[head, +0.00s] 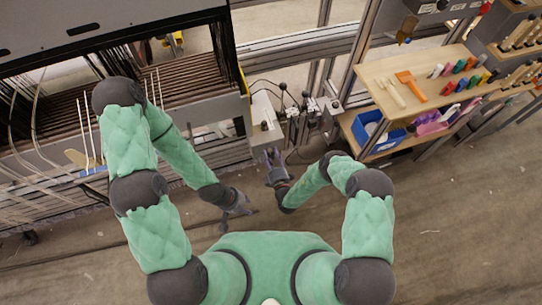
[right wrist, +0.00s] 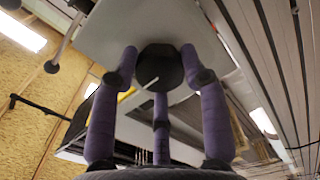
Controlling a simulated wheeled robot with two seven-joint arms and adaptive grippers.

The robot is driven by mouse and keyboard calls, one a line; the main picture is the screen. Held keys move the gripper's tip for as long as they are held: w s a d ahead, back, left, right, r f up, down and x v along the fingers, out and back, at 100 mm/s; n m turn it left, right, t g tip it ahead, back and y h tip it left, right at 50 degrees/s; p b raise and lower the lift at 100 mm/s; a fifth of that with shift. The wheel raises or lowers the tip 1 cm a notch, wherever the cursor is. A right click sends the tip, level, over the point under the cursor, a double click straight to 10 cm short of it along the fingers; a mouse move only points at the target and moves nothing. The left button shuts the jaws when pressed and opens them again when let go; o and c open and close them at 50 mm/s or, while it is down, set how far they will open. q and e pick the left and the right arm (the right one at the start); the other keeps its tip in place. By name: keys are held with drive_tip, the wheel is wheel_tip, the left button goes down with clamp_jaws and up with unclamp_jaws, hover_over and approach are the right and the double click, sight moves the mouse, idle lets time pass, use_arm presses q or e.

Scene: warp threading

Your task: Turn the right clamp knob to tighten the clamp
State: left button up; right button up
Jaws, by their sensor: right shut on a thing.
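The right clamp knob (right wrist: 160,68) is a dark, rounded knob under a pale grey plate (right wrist: 135,25) in the right wrist view. My right gripper (right wrist: 160,80) has its purple fingers around this knob and is shut on it. In the head view my right gripper (head: 273,157) is just below the pale clamp plate (head: 266,118) at the loom's right end, and the held knob cannot be made out there. My left gripper (head: 238,212) hangs lower and to the left, its fingers apart and empty, away from the clamp.
The loom (head: 190,75) with its many warp bars fills the upper left. A wooden shelf (head: 425,75) with coloured tools stands at the right, with a blue bin (head: 378,132) below. Thin black-jointed rods (head: 290,100) stand near the clamp. The floor at the lower right is clear.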

drive_tip(key=shift+s+a+f, duration=0.15)
drive_tip(key=shift+s+a, duration=0.25)
drive_tip(key=shift+a, duration=0.05)
drive_tip(key=o, duration=1.1)
drive_tip(key=shift+o, duration=0.2)
drive_tip(key=shift+w, duration=0.1)
drive_tip(key=shift+w+d, duration=0.1)
drive_tip(key=shift+d, duration=0.05)
drive_tip(key=shift+s+d, duration=0.2)
drive_tip(key=shift+s, duration=0.15)
drive_tip(key=v, duration=1.1)
drive_tip(key=shift+s, duration=0.1)
